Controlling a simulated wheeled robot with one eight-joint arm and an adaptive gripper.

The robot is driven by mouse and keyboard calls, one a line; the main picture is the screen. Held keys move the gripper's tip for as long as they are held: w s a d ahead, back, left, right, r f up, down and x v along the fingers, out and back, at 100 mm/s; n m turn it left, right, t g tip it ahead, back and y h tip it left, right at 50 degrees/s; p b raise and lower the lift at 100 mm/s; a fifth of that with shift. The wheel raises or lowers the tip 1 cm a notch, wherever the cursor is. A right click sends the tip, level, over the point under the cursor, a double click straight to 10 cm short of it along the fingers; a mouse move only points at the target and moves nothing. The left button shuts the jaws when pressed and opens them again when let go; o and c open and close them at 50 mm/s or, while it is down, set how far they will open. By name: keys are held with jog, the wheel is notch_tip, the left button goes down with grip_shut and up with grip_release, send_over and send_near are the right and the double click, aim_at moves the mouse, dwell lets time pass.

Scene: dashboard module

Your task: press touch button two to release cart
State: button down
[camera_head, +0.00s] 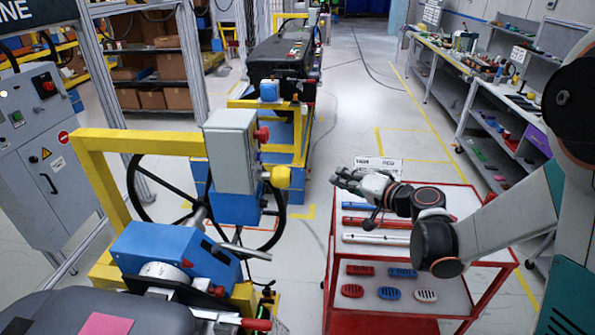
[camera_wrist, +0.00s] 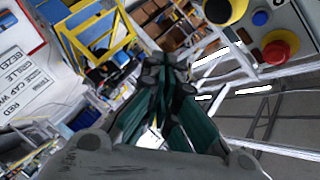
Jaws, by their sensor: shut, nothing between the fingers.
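My gripper (camera_head: 348,181) is shut and empty, above the red-framed cart and pointing left. In the wrist view its dark green fingers (camera_wrist: 170,72) meet at the middle. To its left, apart from it, a grey control box (camera_head: 231,150) stands on the line, with a red button (camera_head: 262,134) and a yellow one (camera_head: 280,177) on its right side. I cannot tell which is touch button two.
The red-framed cart (camera_head: 474,200) holds blue, red and white parts. A yellow frame (camera_head: 145,142) and black handwheel (camera_head: 138,190) stand left of the box. A dark module (camera_head: 280,55) sits farther back. The floor (camera_head: 365,90) in the aisle is clear.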

aim_at(281, 177)
dwell(0.4)
jog(key=a, duration=0.8)
jog(key=shift+w+a+p, duration=0.15)
jog(key=shift+a+p, duration=0.2)
jog(key=shift+p, duration=0.05)
jog(key=shift+a, duration=0.15)
dwell(1.1)
jog(key=shift+a, duration=0.3)
jog(key=shift+a+b, duration=0.35)
jog(key=shift+a, duration=0.1)
dwell(0.7)
jog(key=shift+d, duration=0.85)
